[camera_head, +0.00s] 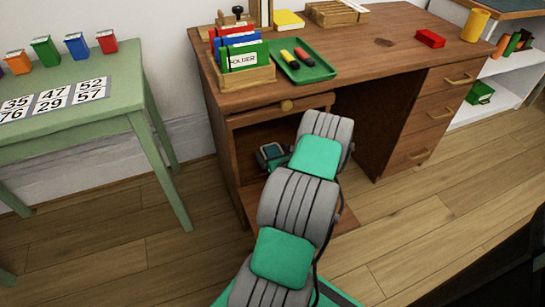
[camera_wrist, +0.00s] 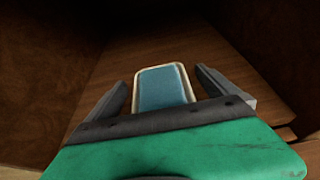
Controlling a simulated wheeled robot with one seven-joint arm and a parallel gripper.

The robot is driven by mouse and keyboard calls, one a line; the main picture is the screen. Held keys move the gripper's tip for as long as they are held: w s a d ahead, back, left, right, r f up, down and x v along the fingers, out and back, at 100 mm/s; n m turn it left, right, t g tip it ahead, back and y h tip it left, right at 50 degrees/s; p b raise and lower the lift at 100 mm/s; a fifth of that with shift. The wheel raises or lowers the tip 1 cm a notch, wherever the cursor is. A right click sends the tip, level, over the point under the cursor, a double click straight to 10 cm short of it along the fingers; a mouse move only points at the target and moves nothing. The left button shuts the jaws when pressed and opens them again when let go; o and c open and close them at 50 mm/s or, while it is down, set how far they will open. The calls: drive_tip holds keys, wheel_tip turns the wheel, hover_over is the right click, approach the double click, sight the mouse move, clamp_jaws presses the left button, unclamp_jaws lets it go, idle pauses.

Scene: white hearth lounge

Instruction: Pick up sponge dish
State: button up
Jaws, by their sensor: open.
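The sponge dish (camera_wrist: 162,87) is a pale-rimmed, rounded rectangular dish with a blue sponge in it. In the wrist view it lies on a dark wooden surface inside a cabinet compartment, just ahead of and between my fingers. My gripper (camera_wrist: 163,92) is open, one finger on each side of the dish, with visible gaps. The near end of the dish is hidden behind the gripper body. My gripper is mostly hidden there by my arm.
The wooden desk (camera_head: 395,75) has a green tray (camera_head: 318,72), a folder rack (camera_head: 250,78) and a red block (camera_head: 430,38) on top. Compartment walls (camera_wrist: 50,50) stand close on both sides. A green table (camera_head: 125,95) stands left; floor between is clear.

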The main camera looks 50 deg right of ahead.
drive_tip(key=shift+w, duration=0.1)
drive_tip(key=shift+c, duration=0.2)
drive_tip(key=c, duration=1.5)
drive_tip(key=shift+c, duration=0.6)
drive_tip(key=shift+r, duration=0.15)
